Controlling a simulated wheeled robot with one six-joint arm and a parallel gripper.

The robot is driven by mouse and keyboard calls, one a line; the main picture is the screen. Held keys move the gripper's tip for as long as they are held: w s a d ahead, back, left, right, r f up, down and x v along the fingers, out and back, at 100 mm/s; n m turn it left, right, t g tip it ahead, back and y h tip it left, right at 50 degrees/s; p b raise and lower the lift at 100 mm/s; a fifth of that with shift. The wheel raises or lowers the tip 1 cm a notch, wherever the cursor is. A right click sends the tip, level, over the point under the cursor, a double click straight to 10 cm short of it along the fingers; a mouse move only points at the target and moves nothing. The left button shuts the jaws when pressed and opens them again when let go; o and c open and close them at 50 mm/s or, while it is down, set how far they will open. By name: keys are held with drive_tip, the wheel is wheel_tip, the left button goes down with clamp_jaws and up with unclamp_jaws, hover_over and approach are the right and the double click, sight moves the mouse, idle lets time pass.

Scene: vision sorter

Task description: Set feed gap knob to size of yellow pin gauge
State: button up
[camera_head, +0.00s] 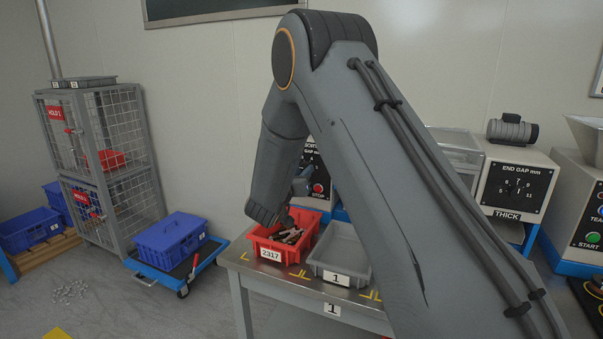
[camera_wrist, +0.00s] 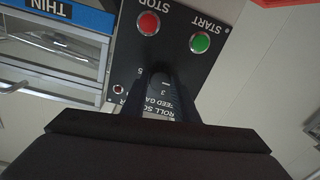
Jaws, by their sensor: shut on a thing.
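My gripper (camera_wrist: 163,88) is shut on the dark feed gap knob (camera_wrist: 161,76), with a finger on each side. The knob's pointer and most of its scale are hidden, so I cannot read its setting. In the head view my arm covers most of this panel (camera_head: 313,163), and my fingertips are hidden there. I see no yellow pin gauge in either view.
A red stop button (camera_wrist: 149,23) and green start button (camera_wrist: 200,42) sit close to the knob. On the table, a red bin (camera_head: 262,250) holds mixed parts beside a grey tray (camera_head: 340,262). An "END GAP mm" machine (camera_head: 515,190) stands right.

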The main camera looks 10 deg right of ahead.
drive_tip(key=shift+a, duration=0.1)
drive_tip(key=m+b, duration=0.1)
drive_tip(key=m, duration=0.2)
drive_tip(key=m+b, duration=0.2)
drive_tip(key=m, duration=0.1)
drive_tip(key=shift+w+a+f+m, duration=0.1)
drive_tip(key=shift+f+m, duration=0.05)
drive_tip(key=shift+m, duration=0.15)
drive_tip(key=m+b, duration=0.3)
drive_tip(key=m, duration=0.2)
drive_tip(key=shift+a+m+b, duration=0.1)
drive_tip(key=shift+m+b, duration=0.2)
drive_tip(key=shift+b, duration=0.1)
drive_tip(key=m+h+b, duration=0.1)
drive_tip(key=m+b, duration=0.4)
drive_tip(key=m, duration=0.1)
drive_tip(key=shift+w+m, duration=0.1)
drive_tip(key=shift+m, duration=0.2)
drive_tip(key=m+b, duration=0.4)
drive_tip(key=m, duration=0.1)
drive_tip(key=shift+b, duration=0.4)
drive_tip(key=shift+r+m, duration=0.25)
drive_tip(key=shift+m, duration=0.15)
drive_tip(key=o, duration=1.1)
drive_tip(key=shift+a, duration=0.15)
drive_tip(key=shift+c, duration=0.2)
